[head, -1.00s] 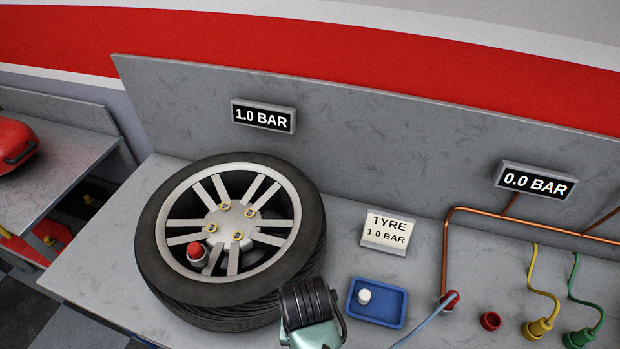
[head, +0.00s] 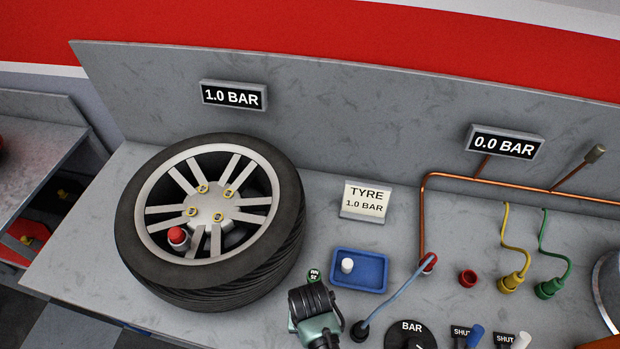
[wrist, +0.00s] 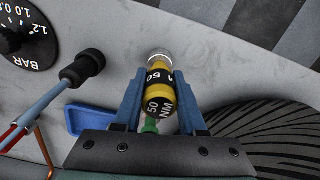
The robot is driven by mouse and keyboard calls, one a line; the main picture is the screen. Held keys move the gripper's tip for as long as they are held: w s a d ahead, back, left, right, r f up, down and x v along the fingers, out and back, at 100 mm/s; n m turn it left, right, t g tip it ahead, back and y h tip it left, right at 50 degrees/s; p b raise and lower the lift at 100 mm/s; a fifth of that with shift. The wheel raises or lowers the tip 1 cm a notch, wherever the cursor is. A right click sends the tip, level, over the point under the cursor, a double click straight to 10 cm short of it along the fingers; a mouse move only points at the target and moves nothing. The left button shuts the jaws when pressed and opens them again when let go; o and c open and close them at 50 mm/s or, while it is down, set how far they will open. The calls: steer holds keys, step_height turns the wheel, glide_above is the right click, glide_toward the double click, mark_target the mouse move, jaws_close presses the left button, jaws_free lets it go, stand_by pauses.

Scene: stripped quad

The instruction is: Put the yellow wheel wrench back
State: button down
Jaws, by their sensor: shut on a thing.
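The yellow wheel wrench (wrist: 160,88) shows in the wrist view, with black bands reading 50 NM and a silver end. My gripper (wrist: 158,76) is shut on it, with one blue finger on each side. In the head view my gripper's body (head: 316,312) is low in the picture, in front of the blue tray and right of the wheel; it hides its fingers and the yellow wrench there. A green piece with a black 35 NM label (head: 314,275) shows just beyond my gripper. A green part (wrist: 151,124) also shows past the yellow wrench in the wrist view.
The wheel (head: 210,218) lies flat at left, with a red-capped part on its rim. The blue tray (head: 372,256) holds a white cap. A hose with a black end (head: 360,330), a BAR gauge (head: 411,335) and SHUT valves stand right of my gripper.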

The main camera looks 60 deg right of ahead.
steer(key=shift+f, duration=0.15)
steer(key=shift+c, duration=2.4)
jaws_free()
